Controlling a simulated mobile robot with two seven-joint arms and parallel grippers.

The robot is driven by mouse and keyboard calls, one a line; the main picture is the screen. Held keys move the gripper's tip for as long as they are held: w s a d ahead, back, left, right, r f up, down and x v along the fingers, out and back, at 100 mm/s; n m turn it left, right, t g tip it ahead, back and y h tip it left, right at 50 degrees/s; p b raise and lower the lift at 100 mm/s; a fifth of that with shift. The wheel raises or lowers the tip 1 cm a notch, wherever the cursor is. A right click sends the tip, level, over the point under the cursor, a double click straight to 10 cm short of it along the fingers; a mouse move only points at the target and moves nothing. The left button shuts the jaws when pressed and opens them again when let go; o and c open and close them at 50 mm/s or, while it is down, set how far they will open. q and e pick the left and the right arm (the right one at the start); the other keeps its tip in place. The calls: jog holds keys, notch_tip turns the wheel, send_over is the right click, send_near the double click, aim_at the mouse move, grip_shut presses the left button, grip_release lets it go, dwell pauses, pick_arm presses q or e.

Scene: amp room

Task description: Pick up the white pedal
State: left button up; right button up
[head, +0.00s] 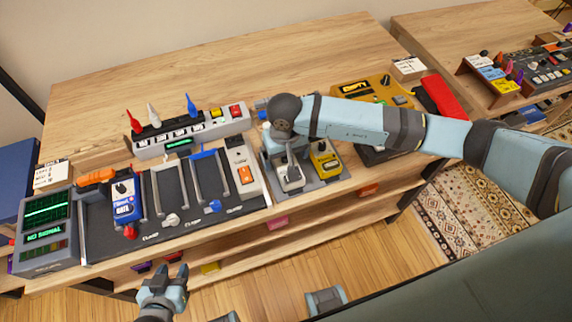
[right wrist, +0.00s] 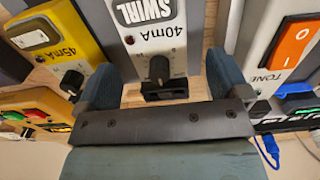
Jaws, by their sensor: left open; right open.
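The white pedal (head: 291,179) sits on the small grey board at the middle of the desk, left of a yellow pedal. In the right wrist view the white pedal (right wrist: 150,50) bears the words SWIRL and 40mA and has a black knob. My right gripper (head: 288,155) is open, pointing down over this pedal and hiding its far part. In the right wrist view its blue fingers stand either side of the pedal's knob end; I cannot tell whether they touch it. My left gripper (head: 165,275) is open and empty, in front of the desk's near edge.
A yellow pedal (head: 325,158) stands close on the right. A power strip (head: 190,130) lies behind. The desk's back (head: 200,75) is clear.

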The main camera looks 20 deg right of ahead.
aim_at(286, 161)
notch_tip(286, 161, down, 4)
jog(key=shift+d+r+p, duration=0.1)
jog(key=shift+p, duration=0.2)
jog(key=shift+f, duration=0.35)
jog(key=shift+c, duration=0.4)
jog(key=c, duration=1.2)
jog(key=shift+r, duration=0.15)
